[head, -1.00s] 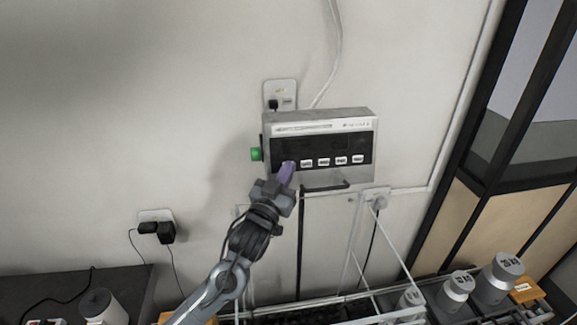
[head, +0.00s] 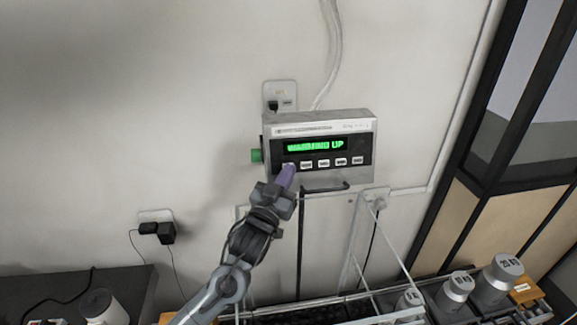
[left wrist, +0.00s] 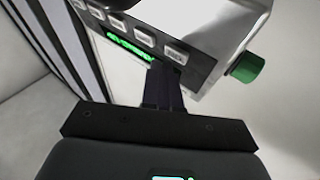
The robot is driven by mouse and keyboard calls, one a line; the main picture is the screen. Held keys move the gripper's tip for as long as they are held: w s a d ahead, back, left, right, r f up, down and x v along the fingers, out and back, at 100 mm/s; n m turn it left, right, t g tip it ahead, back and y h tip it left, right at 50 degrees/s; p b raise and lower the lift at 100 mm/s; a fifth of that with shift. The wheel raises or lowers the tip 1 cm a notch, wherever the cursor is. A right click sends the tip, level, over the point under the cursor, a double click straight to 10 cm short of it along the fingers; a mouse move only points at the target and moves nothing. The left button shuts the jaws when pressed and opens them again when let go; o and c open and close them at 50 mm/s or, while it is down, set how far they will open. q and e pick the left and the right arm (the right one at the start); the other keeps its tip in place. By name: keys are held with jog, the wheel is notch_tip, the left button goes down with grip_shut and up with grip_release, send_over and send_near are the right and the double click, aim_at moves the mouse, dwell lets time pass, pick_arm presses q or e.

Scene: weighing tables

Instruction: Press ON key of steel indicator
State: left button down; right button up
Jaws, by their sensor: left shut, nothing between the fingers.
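The steel indicator (head: 368,150) is mounted on the wall in the middle of the head view. Its display (head: 316,145) is lit green, with text ending in "UP". A row of white keys (head: 324,163) runs below the display. My left gripper (head: 288,171) is shut and empty, its purple fingertips at the leftmost key, which they mostly hide. In the left wrist view the fingers (left wrist: 163,88) reach the indicator's front (left wrist: 205,72) by the end key (left wrist: 176,52). Exact contact is hard to tell. My right gripper is not in view.
A green knob (head: 256,155) sticks out of the indicator's left side. A wall outlet with black plugs (head: 158,231) is at lower left. Several metal weights (head: 494,284) stand at lower right. The wall left of the indicator is clear.

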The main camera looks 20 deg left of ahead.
pick_arm(q)
jog(key=shift+s+d, duration=0.1)
jog(key=shift+s, duration=0.1)
jog(key=shift+s+r, duration=0.1)
jog(key=shift+s+d+r+p, duration=0.2)
jog(key=shift+s+d+p, duration=0.2)
jog(key=shift+s, duration=0.25)
jog(key=shift+s+d+r+p, duration=0.25)
jog(key=shift+s+d, duration=0.2)
jog(key=shift+s, duration=0.25)
jog(key=shift+s+d+r+p, duration=0.2)
jog(key=shift+s+d+p, duration=0.2)
jog(key=shift+s, duration=0.25)
